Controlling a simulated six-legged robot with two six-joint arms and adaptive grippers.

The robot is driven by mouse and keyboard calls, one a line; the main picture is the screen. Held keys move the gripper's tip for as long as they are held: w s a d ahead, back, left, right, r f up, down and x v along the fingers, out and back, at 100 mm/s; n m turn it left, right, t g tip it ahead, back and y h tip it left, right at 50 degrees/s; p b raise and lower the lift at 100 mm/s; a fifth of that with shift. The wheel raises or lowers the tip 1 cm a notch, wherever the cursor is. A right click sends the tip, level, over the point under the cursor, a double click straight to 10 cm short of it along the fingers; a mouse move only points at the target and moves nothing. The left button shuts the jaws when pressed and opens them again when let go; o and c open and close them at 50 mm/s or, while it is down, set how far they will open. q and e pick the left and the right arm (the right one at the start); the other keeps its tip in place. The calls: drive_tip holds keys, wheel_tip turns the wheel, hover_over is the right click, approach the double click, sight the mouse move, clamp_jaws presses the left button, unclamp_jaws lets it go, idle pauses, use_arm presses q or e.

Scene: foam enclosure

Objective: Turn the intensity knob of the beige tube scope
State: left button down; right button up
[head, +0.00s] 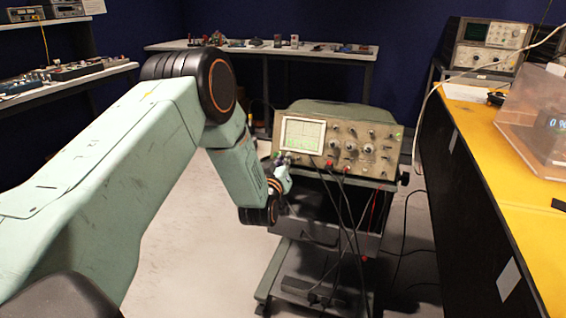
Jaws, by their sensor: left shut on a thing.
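The beige tube scope (338,143) stands on a cart in the middle of the head view, its lit screen (303,135) at the left of its front panel and several knobs to the right of it. My left arm reaches in from the left. My left gripper (281,160) is at the panel's lower left, just below the screen, shut on a small knob there, which I take to be the intensity knob. The gripper hides this knob almost wholly. My right gripper is not in view.
Dark cables (340,205) hang from the scope's front over the cart (322,238). A shelf with small parts (330,48) stands behind. Grey floor is open left of the cart.

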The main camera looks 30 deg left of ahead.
use_arm(q)
drive_tip(key=shift+f, duration=0.1)
drive_tip(key=c, duration=1.7)
unclamp_jaws()
drive_tip(key=shift+o, duration=0.2)
drive_tip(key=v, duration=1.2)
drive_tip(key=shift+d, duration=0.1)
